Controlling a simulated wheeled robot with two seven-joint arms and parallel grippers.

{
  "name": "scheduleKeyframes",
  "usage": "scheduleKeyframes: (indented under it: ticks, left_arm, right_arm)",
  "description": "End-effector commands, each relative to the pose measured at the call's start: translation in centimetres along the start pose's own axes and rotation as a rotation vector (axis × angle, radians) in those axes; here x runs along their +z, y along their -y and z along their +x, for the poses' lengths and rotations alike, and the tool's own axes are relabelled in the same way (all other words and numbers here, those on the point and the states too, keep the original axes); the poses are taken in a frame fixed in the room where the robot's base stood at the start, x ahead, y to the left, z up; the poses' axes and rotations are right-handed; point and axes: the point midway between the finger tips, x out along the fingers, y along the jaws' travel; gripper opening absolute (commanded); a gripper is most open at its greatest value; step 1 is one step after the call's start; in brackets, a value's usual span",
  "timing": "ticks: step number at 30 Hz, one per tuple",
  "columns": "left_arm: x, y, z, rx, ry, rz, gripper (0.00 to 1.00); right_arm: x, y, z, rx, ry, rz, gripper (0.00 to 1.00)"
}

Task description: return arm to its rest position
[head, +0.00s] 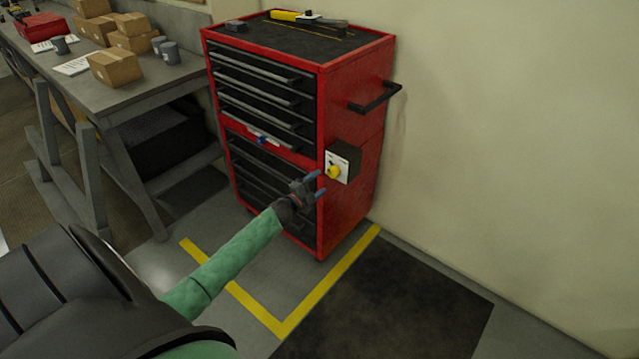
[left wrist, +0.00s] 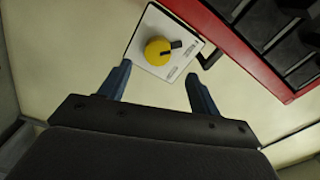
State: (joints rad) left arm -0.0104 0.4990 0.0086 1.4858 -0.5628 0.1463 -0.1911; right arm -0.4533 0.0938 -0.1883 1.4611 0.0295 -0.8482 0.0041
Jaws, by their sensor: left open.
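My left arm, in a green sleeve, reaches in from the lower left in the head view. My left gripper (head: 318,185) is open and empty, in front of the red tool cabinet near its front right edge. It also shows in the left wrist view (left wrist: 158,85), with its two blue fingers apart. A yellow knob (head: 333,172) on a white plate is fixed to the cabinet's dark box. In the left wrist view the yellow knob (left wrist: 158,51) with a dark pointer lies beyond the fingertips, apart from them. My right gripper is not in view.
The red cabinet (head: 350,130) has several drawers and a black side handle (head: 375,98). Tools lie on its top. A grey workbench (head: 150,88) with cardboard boxes stands at the left. Yellow tape (head: 283,328) and a dark mat (head: 400,300) mark the open floor.

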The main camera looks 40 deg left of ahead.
Motion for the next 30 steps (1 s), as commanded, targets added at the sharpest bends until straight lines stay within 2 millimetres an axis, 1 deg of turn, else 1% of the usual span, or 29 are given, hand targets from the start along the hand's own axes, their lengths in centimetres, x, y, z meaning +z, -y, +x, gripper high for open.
scheduleKeyframes:
  ticks: [5, 10, 21, 23, 25, 28, 30]
  left_arm:
    - [0.0, 0.1, -0.3, -0.001, -0.001, 0.000, 0.63]
    - [0.0, 0.1, -0.3, -0.001, 0.000, -0.001, 0.63]
    - [0.1, 0.1, -0.3, 0.001, 0.009, -0.014, 0.63]
    - [0.7, 0.0, -0.3, 0.006, 0.041, -0.026, 0.63]
    - [1.9, -0.3, -0.4, 0.015, 0.106, -0.060, 0.63]
    - [4.5, -0.9, -0.9, 0.035, 0.245, -0.147, 0.63]
    - [6.2, -2.0, -1.5, 0.058, 0.357, -0.225, 0.63]
  right_arm:
    - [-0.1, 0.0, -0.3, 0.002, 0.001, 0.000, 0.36]
    - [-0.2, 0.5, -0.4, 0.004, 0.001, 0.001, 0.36]
    - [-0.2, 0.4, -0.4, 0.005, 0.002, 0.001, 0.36]
    - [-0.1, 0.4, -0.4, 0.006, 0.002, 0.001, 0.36]
    - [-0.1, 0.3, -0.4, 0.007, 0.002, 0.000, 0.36]
    - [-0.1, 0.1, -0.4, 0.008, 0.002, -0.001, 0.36]
    - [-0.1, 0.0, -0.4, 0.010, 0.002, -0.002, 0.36]
